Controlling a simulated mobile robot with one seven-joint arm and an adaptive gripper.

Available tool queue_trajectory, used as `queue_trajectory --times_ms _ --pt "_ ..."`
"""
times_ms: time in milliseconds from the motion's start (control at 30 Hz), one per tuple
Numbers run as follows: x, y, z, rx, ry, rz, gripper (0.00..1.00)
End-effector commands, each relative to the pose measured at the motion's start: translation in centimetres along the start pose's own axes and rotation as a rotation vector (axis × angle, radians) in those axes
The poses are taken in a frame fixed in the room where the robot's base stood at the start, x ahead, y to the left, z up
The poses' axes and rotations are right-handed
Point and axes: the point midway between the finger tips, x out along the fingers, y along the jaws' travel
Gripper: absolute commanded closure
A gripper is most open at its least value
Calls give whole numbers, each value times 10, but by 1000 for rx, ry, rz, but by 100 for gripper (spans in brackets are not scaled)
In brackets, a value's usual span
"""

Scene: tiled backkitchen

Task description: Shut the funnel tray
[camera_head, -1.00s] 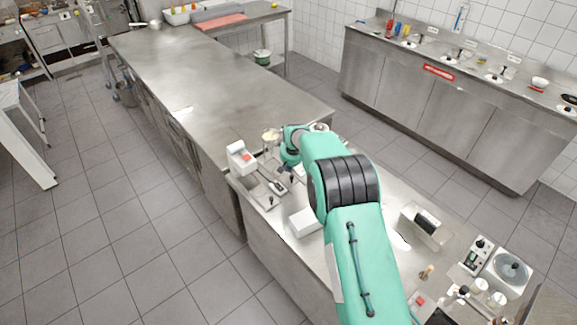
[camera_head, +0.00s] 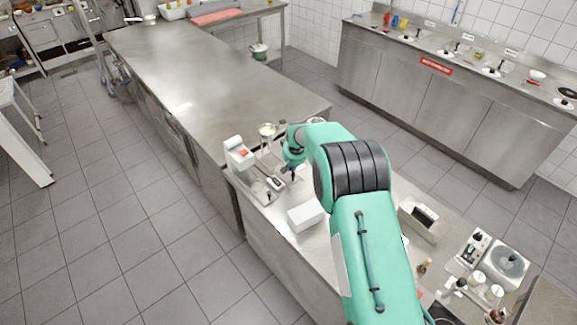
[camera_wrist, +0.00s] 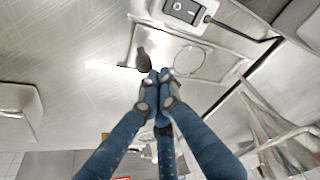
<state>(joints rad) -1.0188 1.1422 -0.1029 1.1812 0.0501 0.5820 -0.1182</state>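A flat metal tray plate with a round ring (camera_wrist: 190,60) lies just beyond my fingertips in the wrist view; I take it for the funnel tray. A black knob (camera_wrist: 144,60) stands on or beside its left part. My gripper (camera_wrist: 159,74) has its blue fingers drawn together at the tips, right beside the knob. I cannot tell whether they touch it. In the head view my gripper (camera_head: 292,174) is low over the counter, right of the white device with a red button (camera_head: 240,154). The tray is small and partly unclear there.
A glass-like funnel or cup (camera_head: 267,130) stands behind the device. A white box (camera_head: 306,216) sits on the counter in front of my gripper. Another small device (camera_head: 418,220) stands right of my arm. The long steel worktop (camera_head: 210,75) beyond is mostly clear.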

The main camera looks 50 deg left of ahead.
Motion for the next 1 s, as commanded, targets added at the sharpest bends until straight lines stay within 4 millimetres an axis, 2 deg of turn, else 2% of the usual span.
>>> queue_trajectory --times_ms 200,633,833,1000 --pt "-4 6 13 -1 -1 0 100" --pt "-3 7 16 0 -5 0 100" --pt "0 7 11 0 -4 0 100" --pt "3 6 -1 0 0 0 100"
